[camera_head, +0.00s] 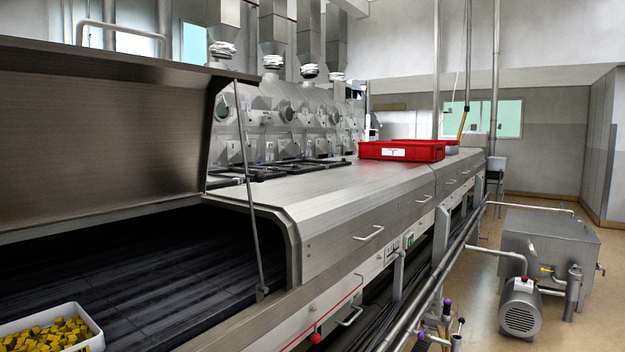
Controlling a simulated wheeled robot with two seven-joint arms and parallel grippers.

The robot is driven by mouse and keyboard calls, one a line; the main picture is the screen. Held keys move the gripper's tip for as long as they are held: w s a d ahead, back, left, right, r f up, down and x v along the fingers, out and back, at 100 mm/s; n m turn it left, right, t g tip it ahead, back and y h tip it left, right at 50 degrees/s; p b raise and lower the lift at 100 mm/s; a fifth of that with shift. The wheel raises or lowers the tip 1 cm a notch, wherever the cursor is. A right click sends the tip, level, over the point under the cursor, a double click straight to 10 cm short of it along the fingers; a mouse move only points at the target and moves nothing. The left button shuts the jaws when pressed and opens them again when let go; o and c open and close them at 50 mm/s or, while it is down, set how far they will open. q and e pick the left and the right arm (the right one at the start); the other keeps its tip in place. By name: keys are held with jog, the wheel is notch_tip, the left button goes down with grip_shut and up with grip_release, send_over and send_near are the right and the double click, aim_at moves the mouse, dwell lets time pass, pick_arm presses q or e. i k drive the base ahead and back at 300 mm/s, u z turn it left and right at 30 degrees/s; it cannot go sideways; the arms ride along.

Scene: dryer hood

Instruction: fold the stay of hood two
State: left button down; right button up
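An open brushed-steel hood (110,135) stands raised at the left of the head view. A thin metal stay (249,185) runs upright, slightly slanted, from near the raised hood's right edge down to a small bracket (262,291) on the front rim of the dryer. The stay appears straight, not folded. I cannot read a number on the hood. A closed hood (330,205) with a front handle (369,234) adjoins it on the right. Neither of my grippers is in view.
A white bin of yellow pieces (55,333) sits at the lower left on the dark bed (130,270) under the open hood. A red crate (402,151) rests on the closed hoods. Pipes (425,290) run along the dryer's front. A steel tank with a motor (545,250) stands on the floor at right.

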aim_at(259, 177)
jog(key=z, duration=0.45)
jog(key=k, duration=0.5)
jog(key=z, duration=0.45)
jog(key=i, duration=1.1)
jog(key=u, duration=0.9)
